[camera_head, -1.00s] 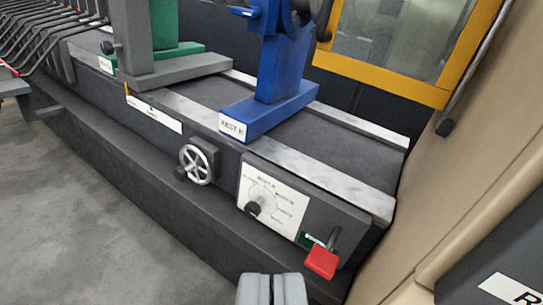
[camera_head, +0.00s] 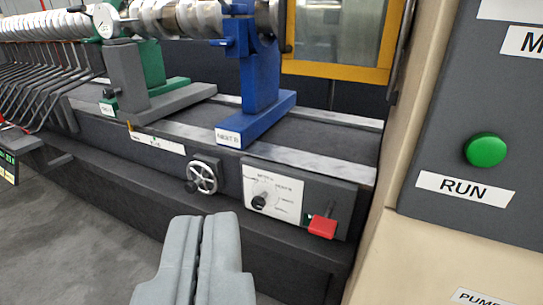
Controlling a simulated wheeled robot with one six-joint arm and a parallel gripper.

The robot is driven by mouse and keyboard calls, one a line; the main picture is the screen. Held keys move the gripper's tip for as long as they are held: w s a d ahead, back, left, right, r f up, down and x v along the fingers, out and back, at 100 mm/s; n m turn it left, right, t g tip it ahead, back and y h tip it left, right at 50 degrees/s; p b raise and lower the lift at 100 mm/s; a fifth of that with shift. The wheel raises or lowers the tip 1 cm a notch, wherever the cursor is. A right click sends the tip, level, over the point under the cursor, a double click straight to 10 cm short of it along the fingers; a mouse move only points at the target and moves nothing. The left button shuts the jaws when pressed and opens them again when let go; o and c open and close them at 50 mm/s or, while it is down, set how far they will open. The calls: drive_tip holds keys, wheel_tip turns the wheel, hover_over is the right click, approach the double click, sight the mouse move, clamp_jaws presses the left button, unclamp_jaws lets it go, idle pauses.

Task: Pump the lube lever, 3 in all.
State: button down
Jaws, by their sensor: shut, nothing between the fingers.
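The lube lever is a red paddle (camera_head: 322,227) on a dark stem, at the right end of the control box on the machine's front, beside a small green label. My gripper (camera_head: 222,222) is at the bottom middle of the view, its two grey fingers together with nothing between them. The gripper appears to the left of and below the red lever in the picture, and apart from it.
A dial panel (camera_head: 273,195) and a handwheel (camera_head: 202,176) sit left of the lever. A blue rest (camera_head: 262,85) stands on the bed above. A panel with a green RUN button (camera_head: 486,150) rises at the right. Open floor (camera_head: 60,240) lies at lower left.

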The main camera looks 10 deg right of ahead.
drive_tip(key=shift+w, duration=0.15)
drive_tip(key=m+g+h, duration=0.2)
drive_tip(key=m+g, duration=0.5)
drive_tip(key=g, duration=0.8)
hover_over(323, 224)
drive_tip(key=s+a, duration=0.2)
drive_tip(key=s, duration=0.1)
wheel_tip(323, 224, down, 17)
drive_tip(key=shift+r, duration=0.2)
drive_tip(key=x, duration=1.2)
drive_tip(key=shift+s+a+f, duration=0.1)
drive_tip(key=shift+a+f, duration=0.2)
drive_tip(key=shift+f, duration=0.7)
